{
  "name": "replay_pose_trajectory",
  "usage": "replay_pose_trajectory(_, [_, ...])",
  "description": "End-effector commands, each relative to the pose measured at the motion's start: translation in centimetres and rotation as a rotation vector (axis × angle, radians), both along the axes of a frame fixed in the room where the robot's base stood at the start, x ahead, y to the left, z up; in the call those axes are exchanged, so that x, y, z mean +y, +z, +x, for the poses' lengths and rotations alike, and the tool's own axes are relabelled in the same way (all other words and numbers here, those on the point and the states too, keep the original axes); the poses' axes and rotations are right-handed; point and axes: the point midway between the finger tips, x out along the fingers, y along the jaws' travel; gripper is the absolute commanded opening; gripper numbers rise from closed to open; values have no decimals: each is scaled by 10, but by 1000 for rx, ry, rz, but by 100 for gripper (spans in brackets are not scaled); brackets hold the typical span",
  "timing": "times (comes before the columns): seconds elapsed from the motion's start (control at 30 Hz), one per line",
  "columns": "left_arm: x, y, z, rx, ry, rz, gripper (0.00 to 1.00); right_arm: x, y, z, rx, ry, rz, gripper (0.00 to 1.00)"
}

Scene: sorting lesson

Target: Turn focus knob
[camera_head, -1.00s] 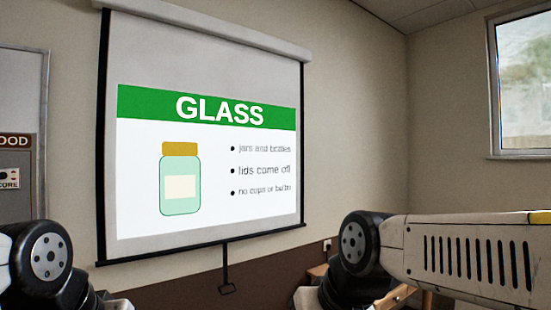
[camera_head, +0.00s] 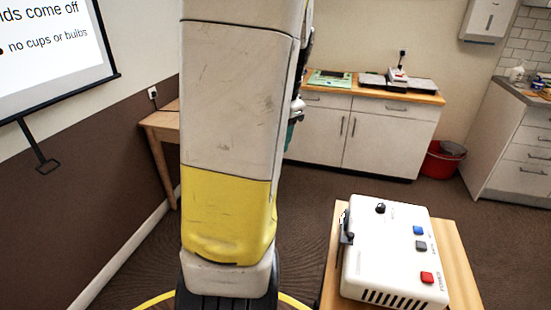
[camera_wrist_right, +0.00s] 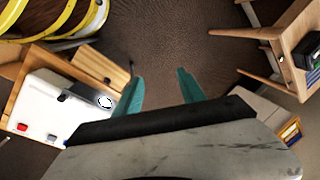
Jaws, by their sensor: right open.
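A white projector-like box (camera_head: 388,250) sits on a small wooden table at the lower right of the head view. A black knob (camera_head: 380,208) stands on its top near the far edge, and a dark part (camera_head: 347,228) juts from its left side. In the right wrist view the box (camera_wrist_right: 45,110) is at the left, with a round white-and-dark face (camera_wrist_right: 105,101) on its edge facing the gripper. My right gripper (camera_wrist_right: 160,85) is open and empty over the floor, beside the box and apart from it. My left gripper is not recognisable in either view.
A blue button (camera_head: 418,230), a grey one (camera_head: 421,245) and a red one (camera_head: 427,277) are on the box. My large arm link blocks the middle of the head view. A side table (camera_head: 160,121), cabinets (camera_head: 360,137) and a red bucket (camera_head: 440,162) stand beyond.

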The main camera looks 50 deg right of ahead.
Motion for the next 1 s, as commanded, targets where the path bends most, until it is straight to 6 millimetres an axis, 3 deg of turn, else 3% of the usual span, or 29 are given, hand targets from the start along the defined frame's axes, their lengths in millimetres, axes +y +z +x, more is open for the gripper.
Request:
replay_pose_trajectory(0.03, [0, 0, 0, 0, 0, 0, 36, -32, -14, -29, 30, -151, 29, 47])
replay_pose_trajectory(0.1, [0, 0, 0, 0, 0, 0, 36, -67, -29, -69, 61, -347, 62, 47])
replay_pose_trajectory(0.2, [0, 0, 0, 0, 0, 0, 36, -106, -51, -131, 100, -612, 105, 47])
replay_pose_trajectory(0.3, [0, 0, 0, 0, 0, 0, 36, -129, -69, -190, 133, -831, 137, 47])
replay_pose_trajectory(0.43, [0, 0, 0, 0, 0, 0, 36, -143, -84, -245, 159, -1022, 159, 47])
replay_pose_trajectory(0.6, [0, 0, 0, 0, 0, 0, 36, -147, -94, -270, 172, -1110, 170, 47])
replay_pose_trajectory(1.0, [0, 0, 0, 0, 0, 0, 36, -146, -152, -270, 172, -1108, 173, 47])
